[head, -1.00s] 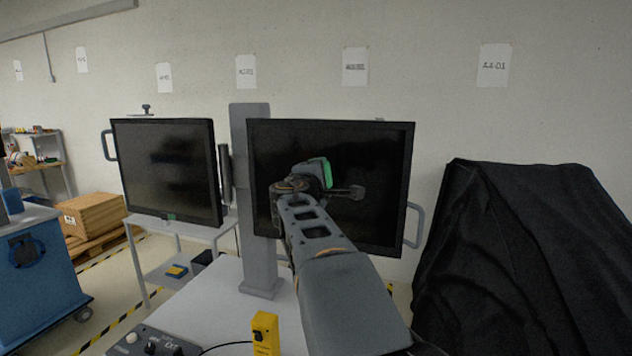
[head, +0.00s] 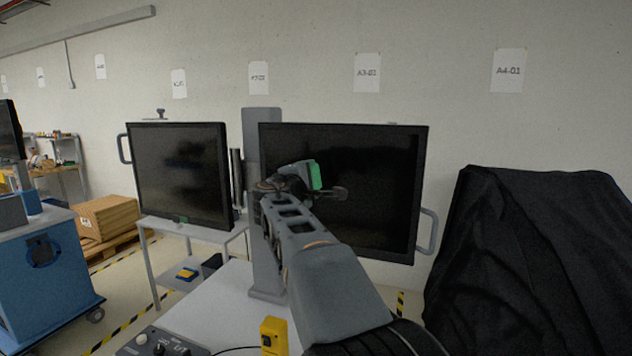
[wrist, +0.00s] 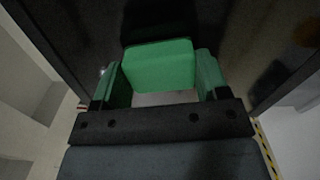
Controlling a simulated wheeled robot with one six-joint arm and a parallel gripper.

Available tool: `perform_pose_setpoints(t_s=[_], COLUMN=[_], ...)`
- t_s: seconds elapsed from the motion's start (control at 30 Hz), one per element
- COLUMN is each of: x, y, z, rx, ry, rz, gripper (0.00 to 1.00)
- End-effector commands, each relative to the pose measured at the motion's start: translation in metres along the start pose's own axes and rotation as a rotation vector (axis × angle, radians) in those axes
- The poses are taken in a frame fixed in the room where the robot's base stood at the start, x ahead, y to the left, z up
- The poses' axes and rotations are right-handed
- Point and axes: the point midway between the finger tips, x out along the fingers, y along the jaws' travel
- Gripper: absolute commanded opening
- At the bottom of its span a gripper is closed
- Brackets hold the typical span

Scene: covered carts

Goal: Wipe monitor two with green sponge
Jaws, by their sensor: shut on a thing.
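Two dark monitors stand side by side in the head view, a left one (head: 180,175) and a right one (head: 385,190); I cannot tell from any label which is monitor two. The green sponge (head: 315,175) is at the end of my arm, in front of the right monitor's screen. In the wrist view my gripper (wrist: 161,82) is shut on the green sponge (wrist: 158,62), its fingers on either side. The dark screen fills the view beyond the sponge. I cannot tell whether the sponge touches it.
A black-draped cart (head: 535,260) stands at the right. A yellow device (head: 273,336) and a grey control box (head: 160,342) are on the table in front.

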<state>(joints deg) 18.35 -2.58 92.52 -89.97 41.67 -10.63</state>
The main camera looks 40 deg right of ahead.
Motion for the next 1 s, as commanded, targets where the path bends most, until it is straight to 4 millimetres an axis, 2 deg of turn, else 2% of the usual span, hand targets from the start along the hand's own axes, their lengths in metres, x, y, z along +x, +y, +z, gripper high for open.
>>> perform_pose_setpoints(t_s=[0.13,0.53,1.0], x=[-0.001,-0.003,-0.049], y=[0.002,0.002,0.001], z=[-0.013,-0.014,-0.014], rx=[-0.002,0.000,0.001], ry=[0.005,0.002,0.004], rz=[0.000,0.001,0.003], gripper=[0.41,0.41,0.41])
